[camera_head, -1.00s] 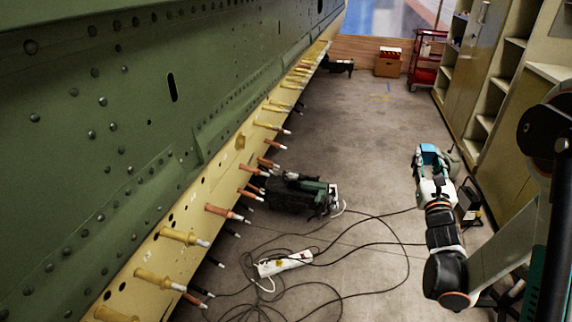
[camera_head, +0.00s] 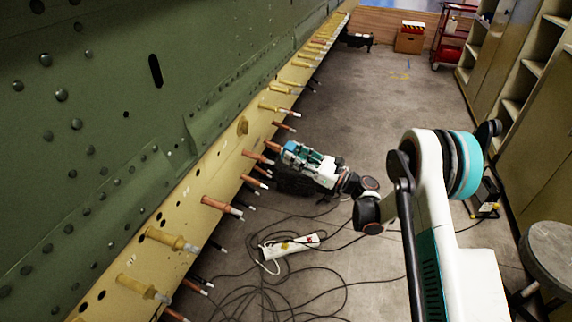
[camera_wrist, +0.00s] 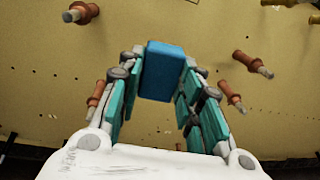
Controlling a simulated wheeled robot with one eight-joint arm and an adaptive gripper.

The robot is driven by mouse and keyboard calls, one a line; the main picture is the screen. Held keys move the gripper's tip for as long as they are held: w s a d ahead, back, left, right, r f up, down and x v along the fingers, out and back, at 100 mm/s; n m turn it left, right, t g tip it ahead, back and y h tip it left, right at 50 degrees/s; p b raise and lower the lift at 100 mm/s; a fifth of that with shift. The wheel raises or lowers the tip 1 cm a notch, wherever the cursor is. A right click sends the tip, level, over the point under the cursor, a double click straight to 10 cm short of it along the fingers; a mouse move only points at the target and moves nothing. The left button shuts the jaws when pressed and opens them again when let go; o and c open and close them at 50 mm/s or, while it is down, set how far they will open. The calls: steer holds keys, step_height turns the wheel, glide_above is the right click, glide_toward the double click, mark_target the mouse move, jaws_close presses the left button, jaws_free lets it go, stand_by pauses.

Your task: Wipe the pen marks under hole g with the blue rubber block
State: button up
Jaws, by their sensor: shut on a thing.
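The blue rubber block (camera_wrist: 164,68) is held between the fingertips of my gripper (camera_wrist: 163,75) in the wrist view. The block's far end points at the yellow panel strip (camera_wrist: 130,35); whether it touches the strip I cannot tell. In the head view my gripper (camera_head: 288,150) is beside the yellow strip (camera_head: 205,178), among the copper-coloured pins. Small dark marks show on the strip in the wrist view. I cannot make out the letter of hole g or tell which marks are pen marks.
Copper pins (camera_wrist: 230,92) stick out from the strip on both sides of my gripper. Yellow pins (camera_head: 170,240) stick out nearer. A white power strip (camera_head: 290,246) and loose black cables lie on the floor. A stool (camera_head: 550,245) stands at the right.

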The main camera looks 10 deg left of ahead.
steer(key=s+a+f+n+g, duration=0.1)
steer(key=a+g, duration=0.2)
steer(key=a, duration=0.5)
steer(key=shift+s+a+n, duration=0.25)
steer(key=shift+a+n, duration=0.05)
steer(key=shift+x, duration=0.9)
stand_by(0.8)
steer(key=shift+w+f, duration=0.1)
steer(key=shift+w, duration=0.05)
steer(key=shift+w+d, duration=0.1)
steer(key=shift+w, duration=0.85)
steer(key=shift+w+d, duration=0.15)
steer(key=shift+w, duration=2.9)
steer(key=shift+d, duration=0.1)
steer(key=shift+s+a, duration=0.25)
steer(key=shift+s, duration=1.85)
steer(key=shift+s+a, duration=0.2)
steer(key=shift+s, duration=1.9)
